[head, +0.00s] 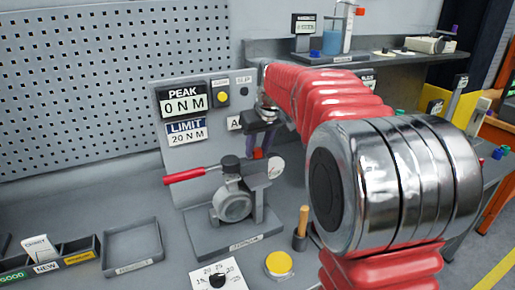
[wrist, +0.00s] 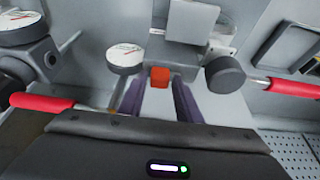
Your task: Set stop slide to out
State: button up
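A small orange-red block (head: 257,153), which looks like the stop slide's knob, sits at the top of the valve rig (head: 233,205). It also shows in the wrist view (wrist: 159,77), between the two purple fingers of my gripper (wrist: 158,92). Light gaps show on both sides of the block, so the fingers appear open around it and apart from it. In the head view my gripper (head: 264,136) points down at the block, partly hidden by my red arm. Any out or in marking is not readable.
The red-handled lever (head: 185,175) sticks out left of the rig, with a dark cap (wrist: 225,74) close to my gripper. A white round disc (wrist: 125,56) is on the other side. A panel (head: 186,130) stands behind. A wooden-handled tool (head: 303,221) stands to the right.

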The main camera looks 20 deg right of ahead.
jog(key=v, duration=1.3)
jog(key=shift+r, duration=0.35)
jog(key=shift+s, duration=0.1)
notch_tip(320, 180, down, 7)
jog(key=s+m, duration=0.2)
jog(key=s, duration=0.1)
jog(key=s+a+f, duration=0.3)
jog(key=s, duration=0.5)
jog(key=s+a+f, duration=0.4)
jog(key=s, duration=0.4)
jog(key=s+a+f+n+t, duration=0.1)
jog(key=s+a+f, duration=0.3)
jog(key=s, duration=0.4)
jog(key=shift+s+f, duration=0.2)
jog(key=shift+f, duration=0.05)
